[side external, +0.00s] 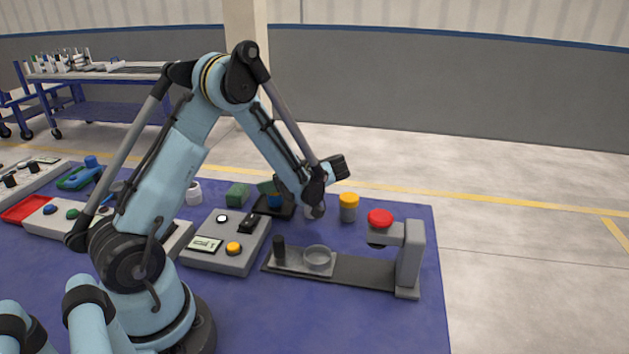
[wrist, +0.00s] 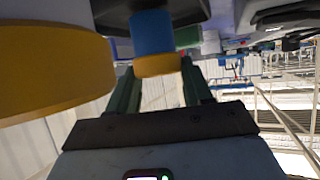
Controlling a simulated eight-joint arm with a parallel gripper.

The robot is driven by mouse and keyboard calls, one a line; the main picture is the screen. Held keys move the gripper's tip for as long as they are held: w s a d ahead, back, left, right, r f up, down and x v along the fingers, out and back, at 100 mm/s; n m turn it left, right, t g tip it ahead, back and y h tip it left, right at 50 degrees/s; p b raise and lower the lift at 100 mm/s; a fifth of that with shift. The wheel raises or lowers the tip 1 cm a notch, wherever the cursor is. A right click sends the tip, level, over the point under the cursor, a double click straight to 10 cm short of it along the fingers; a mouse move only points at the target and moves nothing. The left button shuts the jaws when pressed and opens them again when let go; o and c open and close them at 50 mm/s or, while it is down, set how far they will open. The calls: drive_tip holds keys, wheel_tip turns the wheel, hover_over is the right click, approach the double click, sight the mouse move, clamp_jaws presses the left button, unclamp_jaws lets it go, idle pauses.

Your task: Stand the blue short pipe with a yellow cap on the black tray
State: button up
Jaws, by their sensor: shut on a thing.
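The blue short pipe (wrist: 152,34) with its yellow cap (wrist: 158,66) is between the green fingers of my gripper (wrist: 160,78) in the wrist view. The gripper is shut on it. In the side view the blue pipe (side external: 275,200) shows below my gripper (side external: 271,187), over the black tray (side external: 287,212), and looks about upright. Its cap is hard to make out there. I cannot tell whether its lower end touches the tray. A dark part of the tray (wrist: 112,12) shows behind the pipe in the wrist view.
A grey pipe with a yellow cap (side external: 348,207) stands right of the tray; its cap (wrist: 50,70) looms large in the wrist view. A green block (side external: 237,195) lies left. A grey stand with a red top (side external: 408,255) and a button box (side external: 228,242) are in front.

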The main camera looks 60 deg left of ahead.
drive_tip(key=shift+f, duration=0.25)
drive_tip(key=shift+f, duration=0.1)
drive_tip(key=o, duration=1.1)
drive_tip(key=shift+o, duration=0.2)
drive_tip(key=v, duration=1.2)
drive_tip(key=s+d+r+m+t+h, duration=0.2)
drive_tip(key=d+m+t+h, duration=0.3)
drive_tip(key=m, duration=0.6)
drive_tip(key=s+d+r+m+t+h, duration=0.2)
drive_tip(key=s+d+m+t+h, duration=0.3)
drive_tip(key=d+m, duration=0.5)
drive_tip(key=shift+s+r+m+t+h, duration=0.25)
drive_tip(key=shift+m+t+h, duration=0.45)
drive_tip(key=shift+t, duration=0.2)
